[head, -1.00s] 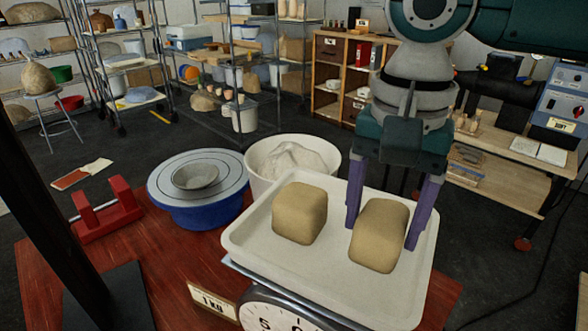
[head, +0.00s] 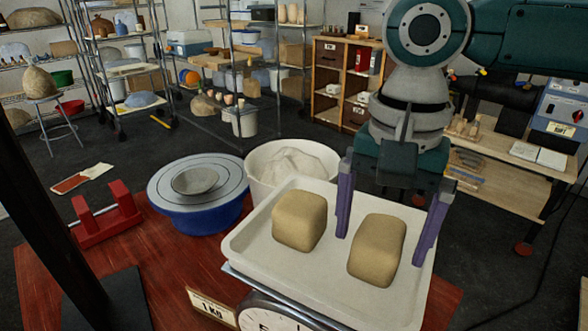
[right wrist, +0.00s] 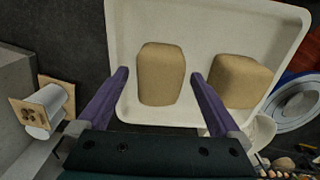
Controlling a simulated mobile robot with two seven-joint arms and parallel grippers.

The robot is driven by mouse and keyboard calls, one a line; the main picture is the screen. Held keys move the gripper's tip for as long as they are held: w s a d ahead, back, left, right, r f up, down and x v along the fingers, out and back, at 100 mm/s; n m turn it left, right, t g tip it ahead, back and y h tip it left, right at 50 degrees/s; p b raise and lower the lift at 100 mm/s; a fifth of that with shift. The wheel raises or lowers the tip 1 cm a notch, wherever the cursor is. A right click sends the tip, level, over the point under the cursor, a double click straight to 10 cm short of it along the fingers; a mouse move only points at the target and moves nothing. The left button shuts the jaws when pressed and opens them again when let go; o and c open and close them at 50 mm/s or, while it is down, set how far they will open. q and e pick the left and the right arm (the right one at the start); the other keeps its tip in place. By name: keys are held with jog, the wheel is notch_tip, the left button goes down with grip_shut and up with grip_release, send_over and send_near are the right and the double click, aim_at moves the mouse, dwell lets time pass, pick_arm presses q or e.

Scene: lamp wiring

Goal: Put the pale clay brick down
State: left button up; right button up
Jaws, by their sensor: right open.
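Two similar tan clay bricks lie on the white scale tray (head: 345,290). The right-hand brick (head: 377,250) sits tilted-looking on the tray, and it also shows in the right wrist view (right wrist: 161,75). The other brick (head: 299,221) rests to its left, apart from it; in the wrist view it is on the right (right wrist: 238,81). I cannot tell by colour which is the paler. My right gripper (head: 380,249) is open, with its purple fingers either side of the right-hand brick and clear gaps to it. My left gripper is not in view.
The tray sits on a scale with a round dial (head: 270,316) on a red table (head: 175,262). A white tub (head: 262,165) of pale material, a blue-based wheel with a grey bowl (head: 195,179) and a red stand (head: 105,213) are left of the tray. Shelves stand behind.

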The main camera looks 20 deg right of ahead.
aim_at(384, 229)
notch_tip(384, 229, up, 12)
dwell(0.4)
jog(key=shift+d+r, duration=0.1)
dwell(0.7)
